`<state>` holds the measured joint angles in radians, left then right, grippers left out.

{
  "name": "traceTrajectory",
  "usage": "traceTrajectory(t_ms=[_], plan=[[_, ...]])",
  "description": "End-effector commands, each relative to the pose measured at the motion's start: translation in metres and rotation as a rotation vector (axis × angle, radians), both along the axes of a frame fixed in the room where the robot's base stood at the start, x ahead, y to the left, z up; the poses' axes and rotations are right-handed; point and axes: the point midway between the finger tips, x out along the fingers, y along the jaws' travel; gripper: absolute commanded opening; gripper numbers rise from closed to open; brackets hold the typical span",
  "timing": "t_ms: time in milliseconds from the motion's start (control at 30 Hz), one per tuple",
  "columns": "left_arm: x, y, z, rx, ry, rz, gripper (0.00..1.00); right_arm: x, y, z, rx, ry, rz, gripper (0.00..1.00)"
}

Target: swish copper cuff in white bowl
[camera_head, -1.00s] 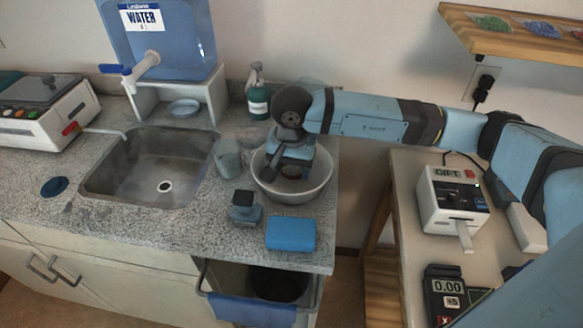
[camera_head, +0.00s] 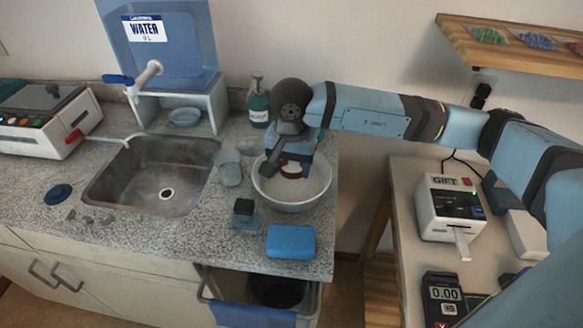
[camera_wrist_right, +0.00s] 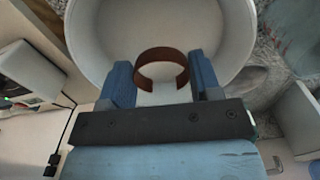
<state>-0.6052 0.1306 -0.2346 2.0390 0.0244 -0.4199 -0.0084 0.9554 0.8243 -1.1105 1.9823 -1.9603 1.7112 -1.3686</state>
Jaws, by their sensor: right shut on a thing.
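The white bowl (camera_head: 318,190) stands on the granite counter to the right of the sink, and its inside fills much of the right wrist view (camera_wrist_right: 110,30). My right gripper (camera_head: 290,172) is over the bowl, pointing down, with its fingertips within the bowl's outline. It is shut on the copper cuff (camera_wrist_right: 162,55), a reddish-brown open ring that sits between the two blue fingers. In the head view the cuff shows as a small reddish band below the gripper (camera_head: 292,170). I cannot tell whether the cuff touches the bowl's bottom. My left gripper is out of view.
A blue sponge-like block (camera_head: 291,242) and a small dark-topped container (camera_head: 246,215) stand in front of the bowl. A clear cup (camera_head: 229,168) is to its left, and a green pump bottle (camera_head: 258,104) is behind. The sink (camera_head: 150,175) is empty.

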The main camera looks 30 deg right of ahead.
Motion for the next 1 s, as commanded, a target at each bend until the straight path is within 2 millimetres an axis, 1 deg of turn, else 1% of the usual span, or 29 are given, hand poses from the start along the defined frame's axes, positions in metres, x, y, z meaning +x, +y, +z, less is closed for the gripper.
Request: traceTrajectory(t_ms=[100, 567, 1000], plan=[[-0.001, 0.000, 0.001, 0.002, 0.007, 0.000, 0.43, 0.000, 0.000, 0.010, 0.000, -0.001, 0.000, 0.35], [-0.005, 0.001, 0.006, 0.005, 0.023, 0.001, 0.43, 0.000, 0.000, 0.042, 0.000, -0.001, 0.000, 0.35], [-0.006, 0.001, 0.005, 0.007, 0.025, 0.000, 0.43, 0.000, 0.000, 0.044, 0.000, 0.000, 0.000, 0.35]])
